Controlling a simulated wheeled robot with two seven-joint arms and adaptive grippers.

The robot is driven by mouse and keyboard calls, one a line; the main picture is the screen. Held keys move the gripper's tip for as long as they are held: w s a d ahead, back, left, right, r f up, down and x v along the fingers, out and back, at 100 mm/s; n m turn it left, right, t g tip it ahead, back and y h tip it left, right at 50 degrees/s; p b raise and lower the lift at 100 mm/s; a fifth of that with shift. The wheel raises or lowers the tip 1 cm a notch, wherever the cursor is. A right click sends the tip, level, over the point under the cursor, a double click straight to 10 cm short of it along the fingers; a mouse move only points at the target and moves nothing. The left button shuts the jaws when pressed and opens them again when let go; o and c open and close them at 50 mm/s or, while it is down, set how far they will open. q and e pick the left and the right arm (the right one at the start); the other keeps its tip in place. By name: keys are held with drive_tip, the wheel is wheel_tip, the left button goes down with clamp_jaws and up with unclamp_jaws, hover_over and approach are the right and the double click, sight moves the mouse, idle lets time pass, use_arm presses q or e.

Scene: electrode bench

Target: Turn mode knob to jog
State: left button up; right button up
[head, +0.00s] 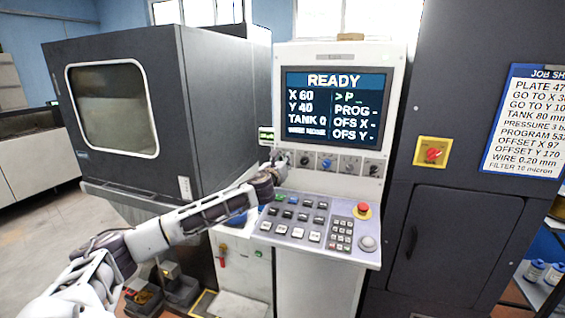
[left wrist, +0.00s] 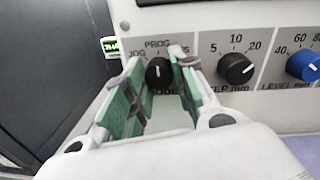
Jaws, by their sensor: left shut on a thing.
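The mode knob (left wrist: 158,73) is a round black dial with a white mark, at the left end of a row of knobs. Its mark points about straight up, toward the PROG label. The JOG label (left wrist: 137,54) is at its upper left; a label on its right is mostly hidden by a finger. My left gripper (left wrist: 157,60) has its green-padded fingers on either side of the knob and is shut on it. In the head view my left gripper (head: 279,160) reaches the left end of the knob row and hides this knob. My right gripper is not in view.
A black step knob (left wrist: 236,68) and a blue level knob (left wrist: 303,66) sit to the right. The screen (head: 336,107) above reads READY. Below is a sloped keypad panel (head: 285,236) with a red emergency button (head: 362,208). A dark machine cabinet (head: 215,100) stands at left.

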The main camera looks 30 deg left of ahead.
use_arm(q)
drive_tip(key=shift+n, duration=0.5)
drive_tip(key=n+p, duration=0.1)
drive_tip(key=n, duration=0.4)
drive_tip(key=shift+n+p, duration=0.35)
drive_tip(key=shift+n, duration=1.05)
drive_tip(key=o, duration=1)
drive_tip(key=shift+o, duration=0.2)
drive_tip(key=shift+s, duration=0.1)
